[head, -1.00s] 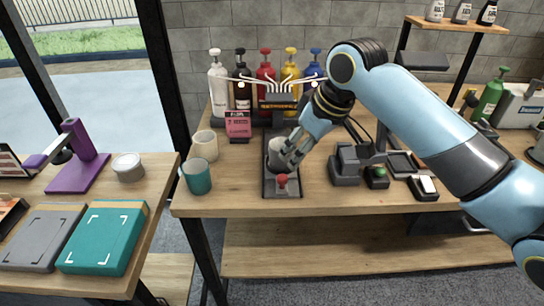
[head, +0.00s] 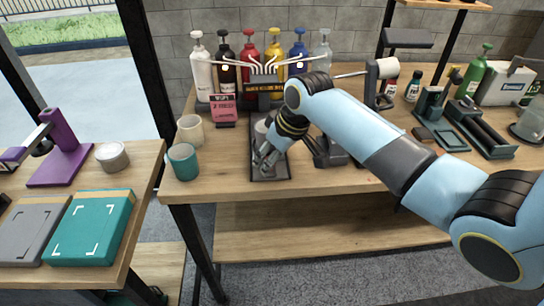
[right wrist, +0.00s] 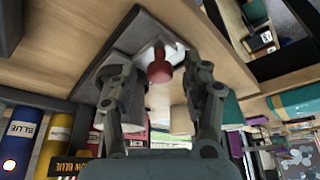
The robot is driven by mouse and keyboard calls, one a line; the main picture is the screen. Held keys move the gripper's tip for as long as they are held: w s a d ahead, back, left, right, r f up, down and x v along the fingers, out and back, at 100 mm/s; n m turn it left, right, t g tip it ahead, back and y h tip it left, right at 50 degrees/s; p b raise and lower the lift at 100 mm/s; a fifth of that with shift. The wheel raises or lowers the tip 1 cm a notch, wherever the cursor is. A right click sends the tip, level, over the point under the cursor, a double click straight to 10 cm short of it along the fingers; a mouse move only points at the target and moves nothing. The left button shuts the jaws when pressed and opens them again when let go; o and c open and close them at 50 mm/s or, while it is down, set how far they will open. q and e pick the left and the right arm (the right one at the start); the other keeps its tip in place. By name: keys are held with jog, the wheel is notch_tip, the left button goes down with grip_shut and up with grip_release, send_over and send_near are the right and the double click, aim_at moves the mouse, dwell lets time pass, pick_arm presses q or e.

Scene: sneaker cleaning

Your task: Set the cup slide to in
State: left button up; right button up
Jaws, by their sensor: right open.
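The cup slide (head: 284,174) is a dark tray running from under the dispenser (head: 266,87) toward the table's front edge. A pale grey cup (head: 261,128) stands on it, partly hidden by my right gripper. The slide's red knob is hidden in the head view but shows in the right wrist view (right wrist: 159,70). My right gripper (head: 268,168) is at the front end of the slide. In the right wrist view its fingers (right wrist: 165,88) are spread on either side of the knob, not closed on it. My left gripper is not in view.
A cream cup (head: 190,129) and a teal cup (head: 183,161) stand left of the slide. A pink sign (head: 223,109) and several coloured bottles (head: 248,66) are behind. A dark device (head: 331,151) stands close on the right. The front right of the table is clear.

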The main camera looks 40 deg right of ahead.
grip_shut()
jog(key=w+d+b, duration=0.2)
jog(key=w, duration=0.2)
jog(key=w+d+b, duration=0.2)
jog(key=w, duration=0.1)
jog(key=w+d+b, duration=0.2)
jog(key=w+d, duration=0.1)
jog(key=w, duration=0.1)
jog(key=shift+w+f, duration=0.2)
jog(key=shift+w, duration=0.1)
jog(key=shift+w+d+r, duration=0.15)
jog(key=shift+r, duration=0.15)
jog(key=shift+c, duration=1.7)
grip_release()
jog(key=o, duration=0.3)
jog(key=shift+w+f, duration=0.1)
jog(key=shift+w, duration=0.05)
jog(key=shift+o, duration=0.2)
jog(key=v, duration=1.2)
